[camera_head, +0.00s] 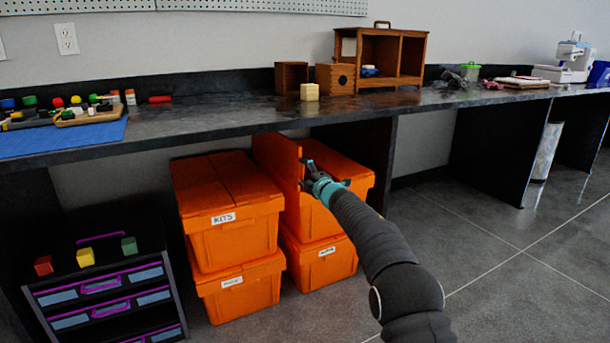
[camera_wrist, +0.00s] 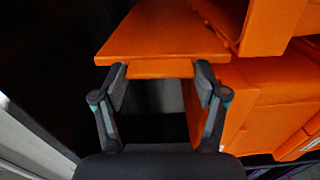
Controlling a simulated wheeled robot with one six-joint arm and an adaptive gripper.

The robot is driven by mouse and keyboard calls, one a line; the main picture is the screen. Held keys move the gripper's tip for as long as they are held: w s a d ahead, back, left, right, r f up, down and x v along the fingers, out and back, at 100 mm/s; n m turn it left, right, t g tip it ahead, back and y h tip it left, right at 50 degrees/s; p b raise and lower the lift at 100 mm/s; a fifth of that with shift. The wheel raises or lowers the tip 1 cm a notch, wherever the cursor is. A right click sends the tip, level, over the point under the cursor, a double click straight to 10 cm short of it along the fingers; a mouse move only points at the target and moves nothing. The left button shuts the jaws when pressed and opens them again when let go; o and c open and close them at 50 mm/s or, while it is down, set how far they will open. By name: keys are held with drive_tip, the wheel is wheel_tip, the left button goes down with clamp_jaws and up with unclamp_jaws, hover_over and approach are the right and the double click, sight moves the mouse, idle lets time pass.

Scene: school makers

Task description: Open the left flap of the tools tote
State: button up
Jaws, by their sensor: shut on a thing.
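The upper orange tote (camera_head: 322,222) of the right stack stands under the bench; its label is hidden behind my arm, so I cannot read whether it is the tools tote. Its left flap (camera_head: 277,170) stands raised, roughly upright, while its right flap (camera_head: 335,165) looks lowered. My gripper (camera_head: 306,172) is at the raised flap's front edge, shut on it. In the wrist view the two fingers (camera_wrist: 160,75) sit on either side of a narrow tab of the orange flap (camera_wrist: 160,38).
A tote labelled KITS (camera_head: 235,240) stands close on the left, flaps shut, on another tote (camera_head: 240,292). Another tote (camera_head: 320,262) is below the right one. The bench top (camera_head: 230,110) hangs close above. A drawer unit (camera_head: 105,290) is at left. Floor (camera_head: 490,240) on the right is clear.

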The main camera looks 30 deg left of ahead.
drive_tip(key=o, duration=1.7)
drive_tip(key=shift+a, duration=0.1)
drive_tip(key=shift+s, duration=0.1)
drive_tip(key=shift+v, duration=5.95)
